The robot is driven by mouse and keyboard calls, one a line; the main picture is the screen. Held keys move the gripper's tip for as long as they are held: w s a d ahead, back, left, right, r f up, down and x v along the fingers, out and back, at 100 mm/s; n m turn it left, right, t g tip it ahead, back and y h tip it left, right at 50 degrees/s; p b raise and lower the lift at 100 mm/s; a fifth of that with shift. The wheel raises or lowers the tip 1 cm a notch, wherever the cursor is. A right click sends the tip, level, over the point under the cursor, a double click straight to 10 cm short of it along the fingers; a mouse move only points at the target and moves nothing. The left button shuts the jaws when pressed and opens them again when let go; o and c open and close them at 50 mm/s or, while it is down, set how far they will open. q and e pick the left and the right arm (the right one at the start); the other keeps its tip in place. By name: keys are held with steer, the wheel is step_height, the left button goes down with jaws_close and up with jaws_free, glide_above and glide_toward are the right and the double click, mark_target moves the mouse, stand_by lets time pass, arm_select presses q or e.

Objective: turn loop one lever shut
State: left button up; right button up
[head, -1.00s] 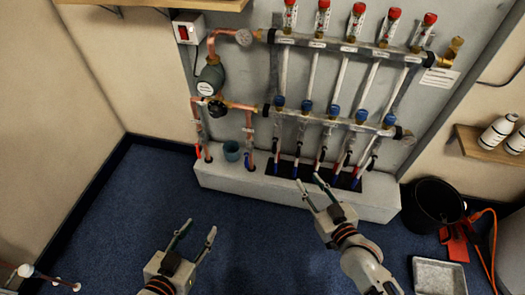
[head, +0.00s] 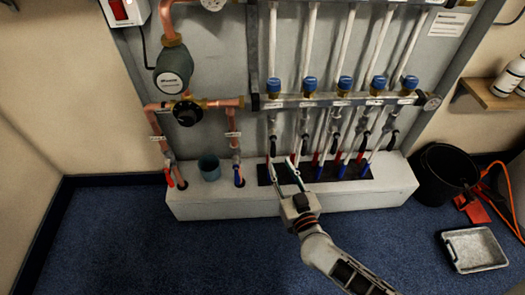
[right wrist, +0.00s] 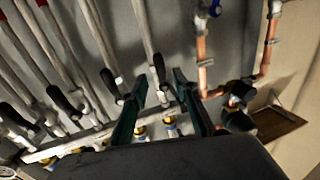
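The loop one lever (head: 273,145) is a black handle on the leftmost of several white pipes below the blue-capped valves. It appears to lie along its pipe. My right gripper (head: 283,172) is just below it, with its two fingers apart and pointing up at the pipes. In the right wrist view, a black lever (right wrist: 158,76) shows between the tips of my open dark green fingers (right wrist: 160,90). I cannot tell whether either finger touches it. My left gripper is not in view.
More black levers (head: 305,144) stand close to the right of the first. Copper pipes with a round pump (head: 173,70) and a blue cup (head: 209,167) are on the left. A black bucket (head: 446,175) and grey tray (head: 474,249) are at right. The blue floor in front is clear.

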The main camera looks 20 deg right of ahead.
mark_target(274, 152)
steer(key=w+b, duration=0.1)
steer(key=w, duration=0.5)
steer(key=shift+w+d+b, duration=0.15)
steer(key=shift+b, duration=0.2)
steer(key=shift+w+r, duration=0.25)
steer(key=shift+w, duration=0.5)
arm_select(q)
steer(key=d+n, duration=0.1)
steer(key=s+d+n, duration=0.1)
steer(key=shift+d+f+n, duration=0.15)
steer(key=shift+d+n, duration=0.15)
arm_select(e)
jaws_close()
